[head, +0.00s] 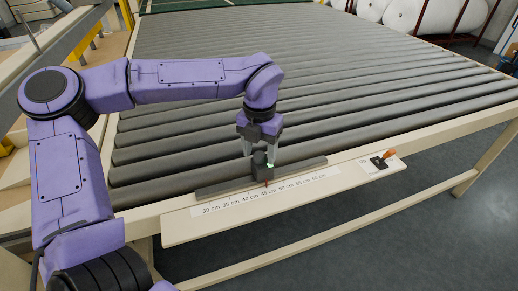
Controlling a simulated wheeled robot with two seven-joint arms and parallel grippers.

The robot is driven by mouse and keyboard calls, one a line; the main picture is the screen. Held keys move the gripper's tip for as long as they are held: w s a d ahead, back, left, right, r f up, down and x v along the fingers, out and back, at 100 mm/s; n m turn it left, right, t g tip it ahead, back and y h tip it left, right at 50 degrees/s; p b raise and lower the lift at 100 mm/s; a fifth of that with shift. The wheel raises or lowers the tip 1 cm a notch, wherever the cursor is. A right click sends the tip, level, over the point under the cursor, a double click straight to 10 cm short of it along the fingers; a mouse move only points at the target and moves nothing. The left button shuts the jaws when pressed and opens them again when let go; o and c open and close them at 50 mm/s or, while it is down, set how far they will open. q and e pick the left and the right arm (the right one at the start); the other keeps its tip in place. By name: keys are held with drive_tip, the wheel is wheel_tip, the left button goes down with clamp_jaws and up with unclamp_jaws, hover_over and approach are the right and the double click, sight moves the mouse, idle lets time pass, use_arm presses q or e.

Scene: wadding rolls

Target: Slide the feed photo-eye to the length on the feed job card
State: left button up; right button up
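The feed photo-eye (260,165) is a small dark block with a green light, standing on a dark rail (215,187) along the roller table's front edge. Its red pointer is close to the 45 cm mark on the white scale (240,199) below. My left gripper (261,154) is above the photo-eye, pointing down, with its pale fingers spread on either side of the block's top. A gap seems to show between fingers and block; contact is hard to tell. My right gripper is out of view. No feed job card can be made out.
The grey roller table (350,90) fills the middle. A white plate with an orange-handled lever (386,157) sits on the front ledge, right of the rail. Grey floor is free in front.

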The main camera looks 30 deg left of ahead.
sight(260, 154)
use_arm(q)
wheel_tip(260, 154, up, 11)
drive_tip(key=shift+f, duration=0.2)
idle(0.3)
drive_tip(key=shift+r, duration=0.1)
